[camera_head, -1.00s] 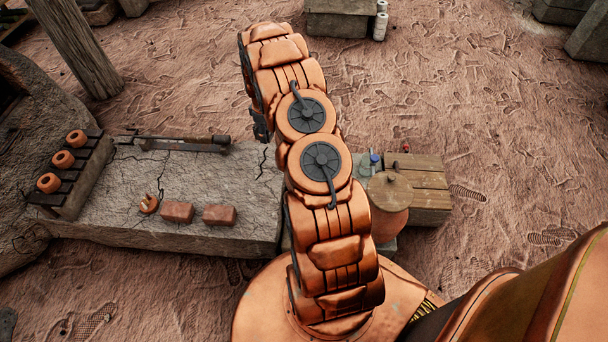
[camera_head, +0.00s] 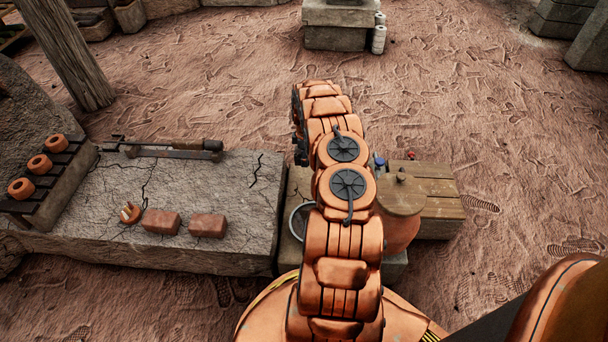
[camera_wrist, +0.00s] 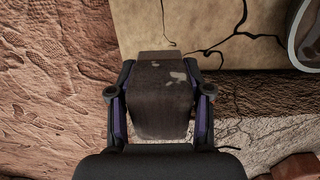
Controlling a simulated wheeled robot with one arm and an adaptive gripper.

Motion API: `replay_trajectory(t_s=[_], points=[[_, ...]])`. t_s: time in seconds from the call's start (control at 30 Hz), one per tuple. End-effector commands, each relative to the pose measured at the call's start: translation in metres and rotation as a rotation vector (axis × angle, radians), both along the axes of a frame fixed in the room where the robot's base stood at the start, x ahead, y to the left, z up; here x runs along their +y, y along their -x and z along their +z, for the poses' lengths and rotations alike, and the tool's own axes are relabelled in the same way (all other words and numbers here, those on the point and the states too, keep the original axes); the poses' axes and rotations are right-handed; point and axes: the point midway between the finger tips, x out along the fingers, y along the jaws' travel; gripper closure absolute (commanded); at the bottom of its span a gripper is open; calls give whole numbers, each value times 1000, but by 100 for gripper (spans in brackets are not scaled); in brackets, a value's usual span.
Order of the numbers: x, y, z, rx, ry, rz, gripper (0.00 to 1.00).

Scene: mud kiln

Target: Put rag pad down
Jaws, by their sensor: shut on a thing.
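The rag pad (camera_wrist: 160,105) is a dark brown, worn block with pale flecks, in the middle of the wrist view. My gripper (camera_wrist: 160,92) is shut on it, with one finger at each side. The pad's far end overlaps a pale, cracked surface (camera_wrist: 225,25) in the picture; I cannot tell whether it touches it. In the head view my arm hides the pad and most of the gripper.
A round metal rim (camera_wrist: 303,38) lies right of the pad; it also shows beside my arm (camera_head: 296,222). The stone slab (camera_head: 230,180) holds two bricks (camera_head: 161,221) and a long tool (camera_head: 175,150). A lidded clay pot (camera_head: 400,205) stands right of my arm.

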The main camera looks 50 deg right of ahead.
Motion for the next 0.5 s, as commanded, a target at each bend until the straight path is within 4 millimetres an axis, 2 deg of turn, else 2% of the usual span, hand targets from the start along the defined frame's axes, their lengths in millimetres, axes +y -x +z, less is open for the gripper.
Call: replay_trajectory(t_s=[0.03,0.13,0.37,0.5], points=[[1,1,-13,0,-2,0,83],[2,0,-31,1,-3,0,83],[1,0,-49,1,-2,0,83],[2,1,-69,2,-3,-1,83]])
